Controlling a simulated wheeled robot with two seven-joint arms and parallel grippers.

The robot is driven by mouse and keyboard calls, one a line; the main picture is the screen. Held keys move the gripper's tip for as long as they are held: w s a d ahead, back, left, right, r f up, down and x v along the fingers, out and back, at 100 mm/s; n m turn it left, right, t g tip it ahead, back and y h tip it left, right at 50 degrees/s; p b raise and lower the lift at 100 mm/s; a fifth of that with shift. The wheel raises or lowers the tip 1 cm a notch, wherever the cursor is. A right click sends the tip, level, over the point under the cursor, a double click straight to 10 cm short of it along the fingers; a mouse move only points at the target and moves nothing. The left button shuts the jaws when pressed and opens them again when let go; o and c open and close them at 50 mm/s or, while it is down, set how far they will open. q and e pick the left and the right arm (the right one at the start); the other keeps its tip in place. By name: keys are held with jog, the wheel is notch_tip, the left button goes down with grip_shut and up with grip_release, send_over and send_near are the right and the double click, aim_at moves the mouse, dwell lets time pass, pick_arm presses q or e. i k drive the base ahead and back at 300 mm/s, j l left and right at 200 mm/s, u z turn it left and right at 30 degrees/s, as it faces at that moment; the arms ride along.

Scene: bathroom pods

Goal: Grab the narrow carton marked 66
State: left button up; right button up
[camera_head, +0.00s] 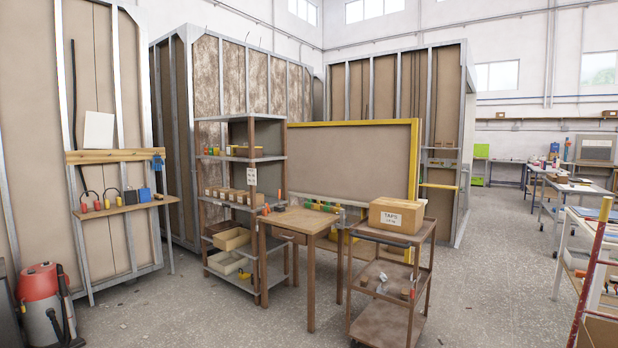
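A row of several small brown cartons (226,194) stands on the middle shelf of the open rack (268,222), left of centre. Their markings are too small to read, so I cannot tell which one is marked 66. One more small brown box (247,152) sits on the rack's upper shelf, its marking also unreadable. A wide carton (396,215) with a white label reading TAPS sits on top of the trolley (383,323). Neither of my grippers shows in this view.
A wooden table (313,221) stands between the rack and the trolley. Open bins (228,262) sit on the rack's lower shelves. A red and grey vacuum (42,290) stands at the left front. Workbenches (575,187) line the right.

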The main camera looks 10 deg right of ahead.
aim_at(241, 198)
jog(key=i+j+u, duration=0.25)
jog(key=i, duration=0.2)
jog(key=i+j+u, duration=0.1)
jog(key=i+u, duration=0.15)
jog(key=i, duration=0.15)
jog(key=i+j+u, duration=0.1)
jog(key=i+u, duration=0.15)
jog(key=i, duration=1.7)
jog(key=i+j+z, duration=0.2)
jog(key=i+z, duration=0.25)
jog(key=i, duration=0.2)
jog(key=i+j+z, duration=0.35)
jog(key=i+z, duration=0.15)
jog(key=i+j+z, duration=0.45)
jog(key=i+j, duration=0.15)
